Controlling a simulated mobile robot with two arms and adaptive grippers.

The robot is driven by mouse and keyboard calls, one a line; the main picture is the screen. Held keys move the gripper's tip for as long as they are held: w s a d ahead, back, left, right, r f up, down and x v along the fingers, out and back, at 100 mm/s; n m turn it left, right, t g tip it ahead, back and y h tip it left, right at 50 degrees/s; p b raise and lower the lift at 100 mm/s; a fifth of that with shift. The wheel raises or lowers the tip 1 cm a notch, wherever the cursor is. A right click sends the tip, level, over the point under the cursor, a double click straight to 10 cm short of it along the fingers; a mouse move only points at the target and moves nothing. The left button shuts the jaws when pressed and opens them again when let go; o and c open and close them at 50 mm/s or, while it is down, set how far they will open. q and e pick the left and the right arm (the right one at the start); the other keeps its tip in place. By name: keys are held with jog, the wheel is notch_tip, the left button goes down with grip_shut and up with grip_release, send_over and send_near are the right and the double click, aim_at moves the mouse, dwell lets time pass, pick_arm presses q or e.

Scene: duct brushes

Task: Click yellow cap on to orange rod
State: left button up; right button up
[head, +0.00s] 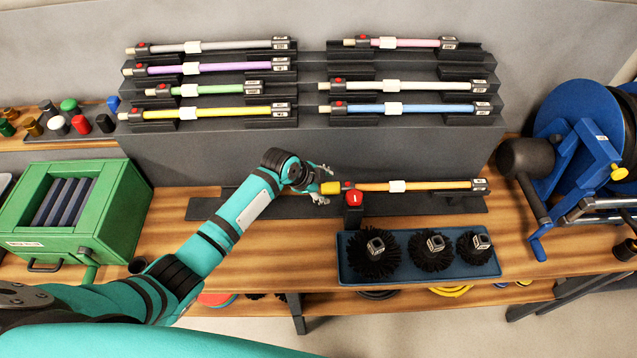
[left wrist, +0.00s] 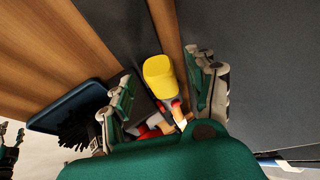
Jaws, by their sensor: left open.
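The orange rod (head: 430,185) lies level on a dark holder on the bench, with a white label mid-length and a red button near its left end. The yellow cap (head: 331,188) is at the rod's left end, in line with it; I cannot tell whether it is fully seated. In the left wrist view the yellow cap (left wrist: 160,77) shows between the spread fingers, with red and pale rod parts behind it. My left gripper (head: 321,184) is open, just left of the cap, and not closed on it.
A red round button (head: 354,198) on a dark post stands beside the rod's left end. A blue tray (head: 350,272) of black brushes lies in front. Other coloured rods rest on the grey stepped rack (head: 230,160) behind. A green box (head: 115,200) stands left, a blue reel (head: 570,110) right.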

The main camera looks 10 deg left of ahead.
pick_arm(q)
jog(key=v, duration=1.2)
